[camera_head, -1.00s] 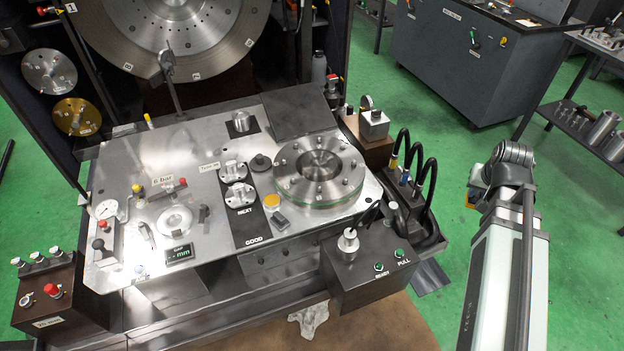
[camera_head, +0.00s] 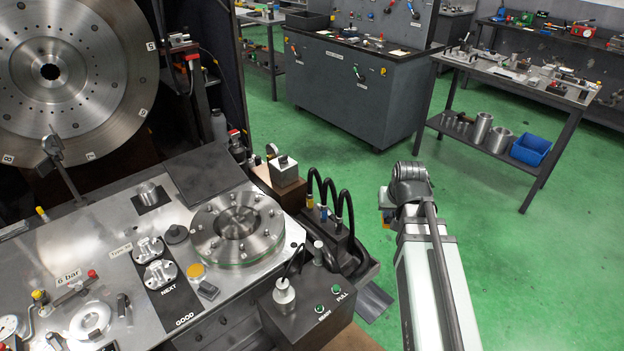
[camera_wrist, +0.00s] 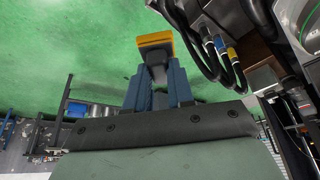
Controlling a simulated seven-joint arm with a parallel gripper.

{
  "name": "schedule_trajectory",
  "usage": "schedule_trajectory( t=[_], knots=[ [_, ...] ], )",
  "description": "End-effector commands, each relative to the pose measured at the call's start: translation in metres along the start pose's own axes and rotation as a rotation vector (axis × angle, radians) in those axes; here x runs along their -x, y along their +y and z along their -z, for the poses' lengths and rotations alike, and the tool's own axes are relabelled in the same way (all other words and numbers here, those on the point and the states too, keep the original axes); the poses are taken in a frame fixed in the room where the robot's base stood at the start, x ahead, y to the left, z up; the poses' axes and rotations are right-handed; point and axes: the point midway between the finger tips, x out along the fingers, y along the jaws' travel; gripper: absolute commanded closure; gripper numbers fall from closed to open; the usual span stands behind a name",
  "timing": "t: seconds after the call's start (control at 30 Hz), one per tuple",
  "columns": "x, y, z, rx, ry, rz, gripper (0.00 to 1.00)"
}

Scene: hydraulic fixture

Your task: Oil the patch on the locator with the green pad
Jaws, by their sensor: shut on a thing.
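My gripper (camera_wrist: 158,92) shows in the wrist view as two blue fingers. It is shut on a dark handle with an orange-yellow block (camera_wrist: 153,40) at its far end. No green pad face shows on this block. In the head view only an orange bit of the block (camera_head: 386,217) shows beside my wrist, right of the fixture. Two small silver flanged parts (camera_head: 150,247) sit on the dark NEXT/GOOD strip. A large bolted steel ring (camera_head: 205,232) stands right of them. I cannot tell which part is the locator, and no patch is clearly visible.
A block-topped brown box (camera_head: 284,172) is behind. A workbench (camera_head: 520,75) with a blue bin (camera_head: 531,148) stands at back right. Green floor around my arm is clear.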

Motion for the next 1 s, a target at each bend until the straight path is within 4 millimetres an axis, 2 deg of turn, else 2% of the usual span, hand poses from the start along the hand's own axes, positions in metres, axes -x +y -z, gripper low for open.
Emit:
schedule_trajectory(
  t=[0.13,0.27,0.57,1.0],
  knots=[
    [0.0,-0.004,0.0,0.007,0.0,0.003,1.0],
    [0.0,-0.022,0.0,0.033,0.0,0.014,1.0],
    [0.002,-0.103,-0.009,0.156,0.0,0.065,1.0],
    [0.006,-0.23,-0.04,0.35,-0.001,0.145,1.0]
  ],
)
